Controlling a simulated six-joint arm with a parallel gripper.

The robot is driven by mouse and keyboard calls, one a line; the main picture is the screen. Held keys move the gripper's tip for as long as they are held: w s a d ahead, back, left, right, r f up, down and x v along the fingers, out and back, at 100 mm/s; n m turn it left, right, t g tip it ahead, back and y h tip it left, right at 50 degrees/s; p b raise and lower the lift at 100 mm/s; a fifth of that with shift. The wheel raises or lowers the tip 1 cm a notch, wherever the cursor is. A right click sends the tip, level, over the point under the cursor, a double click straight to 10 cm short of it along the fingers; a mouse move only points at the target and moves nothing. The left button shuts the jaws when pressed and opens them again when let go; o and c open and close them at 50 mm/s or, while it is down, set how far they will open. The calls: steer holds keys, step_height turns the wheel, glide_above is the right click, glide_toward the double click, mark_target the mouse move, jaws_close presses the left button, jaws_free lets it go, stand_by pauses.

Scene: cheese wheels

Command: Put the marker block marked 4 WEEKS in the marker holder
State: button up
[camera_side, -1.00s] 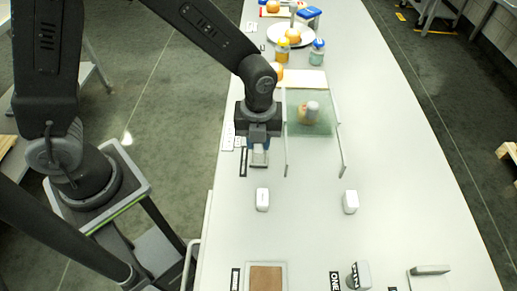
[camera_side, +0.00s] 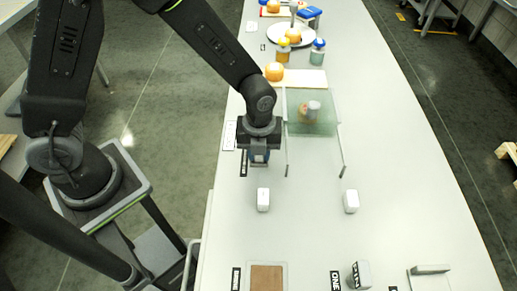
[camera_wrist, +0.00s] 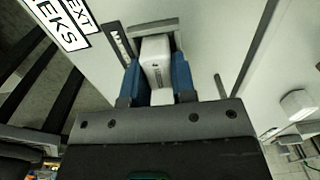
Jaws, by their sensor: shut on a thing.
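My gripper (camera_side: 259,163) is low over the table in the side view, beside a black label. In the wrist view its two blue fingers (camera_wrist: 158,82) are shut on a white marker block (camera_wrist: 156,62) with small dark lettering, too small to read surely. A grey marker holder (camera_wrist: 150,27) shows right behind and around the block's far end in the wrist view. I cannot tell whether the block rests in it or is just above it. In the side view my gripper hides the block and most of the holder.
White blocks stand in front of my gripper, one nearer (camera_side: 263,200) and one to the right (camera_side: 351,201). Another block (camera_side: 361,275) stands near the front. A greenish clear panel (camera_side: 312,112) is close on my gripper's right. A brown-topped tray (camera_side: 266,279) lies at the front.

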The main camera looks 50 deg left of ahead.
steer(key=o, duration=0.8)
steer(key=shift+s+a+f, duration=0.1)
steer(key=shift+s+f, duration=0.05)
steer(key=shift+f, duration=0.4)
steer(key=shift+o, duration=0.5)
step_height(320, 180, up, 13)
steer(key=shift+r, duration=0.2)
steer(key=s+a+r+n+t, duration=0.2)
steer(key=s+a+r+n, duration=0.3)
steer(key=n, duration=0.8)
steer(key=s+a+r+n+t, duration=0.3)
steer(key=s+a+r+n, duration=0.3)
steer(key=n, duration=0.8)
steer(key=shift+s+a+r+t, duration=0.2)
steer(key=shift+s+a+t, duration=0.1)
steer(key=shift+s, duration=0.55)
